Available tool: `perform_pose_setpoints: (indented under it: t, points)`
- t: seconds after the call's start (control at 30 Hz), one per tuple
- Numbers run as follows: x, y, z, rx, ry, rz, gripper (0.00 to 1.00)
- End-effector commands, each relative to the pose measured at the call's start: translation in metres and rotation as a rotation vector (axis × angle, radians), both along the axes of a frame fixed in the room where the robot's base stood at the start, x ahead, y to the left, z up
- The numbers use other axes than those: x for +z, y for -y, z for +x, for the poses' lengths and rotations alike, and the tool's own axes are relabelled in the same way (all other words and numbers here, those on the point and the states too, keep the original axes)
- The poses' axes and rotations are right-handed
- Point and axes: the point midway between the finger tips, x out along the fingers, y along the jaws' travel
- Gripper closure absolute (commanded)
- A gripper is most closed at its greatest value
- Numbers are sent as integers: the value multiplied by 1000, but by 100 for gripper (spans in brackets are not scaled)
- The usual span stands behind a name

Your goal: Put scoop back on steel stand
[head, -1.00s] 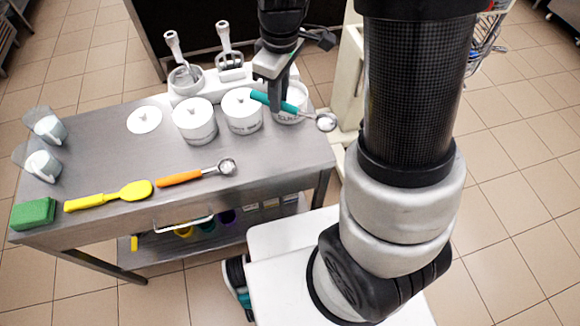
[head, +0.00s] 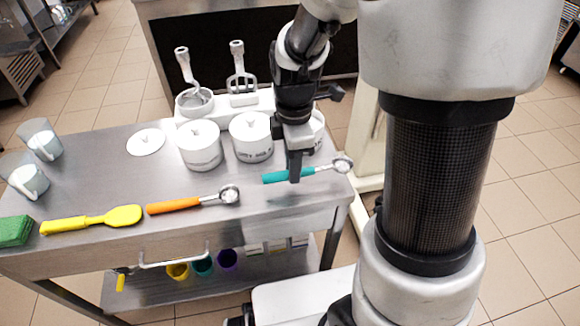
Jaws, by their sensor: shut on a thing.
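A scoop with a teal handle and round metal bowl (head: 328,166) is in my gripper (head: 294,174). My gripper points down and is shut on the handle, which lies nearly level with the bowl to the right. The scoop is over the right front part of the steel stand (head: 200,262), a table-like metal top with a shelf below. The bowl is close to the right edge. I cannot tell whether the scoop touches the top. An orange-handled scoop (head: 190,201) lies on the top to its left.
White lidded tubs (head: 200,145) stand behind the scoops, one partly hidden by my arm. A yellow spatula (head: 92,219), green sponge (head: 14,231) and clear cups (head: 36,160) are at left. A round white lid (head: 146,142) lies behind. Bare steel lies in front of the teal scoop.

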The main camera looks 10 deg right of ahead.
Motion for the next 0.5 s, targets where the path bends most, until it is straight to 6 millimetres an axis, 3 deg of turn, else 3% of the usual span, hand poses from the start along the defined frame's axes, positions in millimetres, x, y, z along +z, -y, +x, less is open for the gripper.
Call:
perform_pose_setpoints:
  t: [0.23, 0.5]
  points:
    - [-34, 0, -1, 0, -4, -1, 100]
    - [-35, 0, 0, -1, 0, 0, 100]
